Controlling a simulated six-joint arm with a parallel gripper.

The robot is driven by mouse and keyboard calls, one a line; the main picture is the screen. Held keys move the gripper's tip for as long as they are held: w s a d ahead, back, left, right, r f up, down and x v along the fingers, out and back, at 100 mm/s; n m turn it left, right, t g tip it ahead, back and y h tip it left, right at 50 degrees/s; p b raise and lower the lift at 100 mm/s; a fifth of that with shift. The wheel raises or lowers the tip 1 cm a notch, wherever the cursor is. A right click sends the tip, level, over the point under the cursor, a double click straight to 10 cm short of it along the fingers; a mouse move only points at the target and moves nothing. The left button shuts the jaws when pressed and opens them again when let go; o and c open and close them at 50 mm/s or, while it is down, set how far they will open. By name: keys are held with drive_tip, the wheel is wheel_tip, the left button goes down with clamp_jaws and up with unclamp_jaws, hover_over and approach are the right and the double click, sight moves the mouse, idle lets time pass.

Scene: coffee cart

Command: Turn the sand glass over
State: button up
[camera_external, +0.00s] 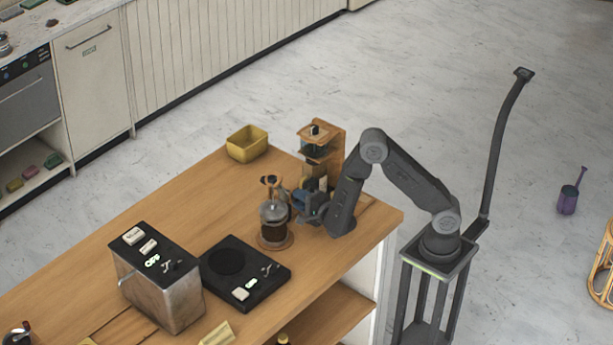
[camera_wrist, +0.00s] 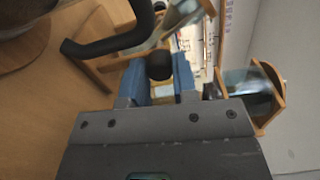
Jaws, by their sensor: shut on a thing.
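The sand glass (camera_wrist: 180,17) shows at the top of the wrist view as a clear glass part with wooden pieces, tilted. My gripper (camera_external: 299,200) has blue fingers, which also show in the wrist view (camera_wrist: 160,82). They are shut on the sand glass above the counter. A dark rounded part sits between the fingers; the exact contact is hard to make out.
The glass coffee press (camera_external: 273,220) stands on a wooden coaster very close to my fingers; its black handle (camera_wrist: 105,43) crosses the wrist view. A wooden stand (camera_external: 335,150) with glass is behind my gripper. A yellow bin (camera_external: 247,143) and black scale (camera_external: 245,270) stand farther off.

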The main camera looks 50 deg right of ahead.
drive_tip(key=shift+n, duration=0.6)
drive_tip(key=o, duration=0.6)
drive_tip(key=shift+o, duration=0.2)
drive_tip(key=shift+s, duration=0.1)
drive_tip(key=s, duration=1.3)
drive_tip(key=shift+s, duration=0.3)
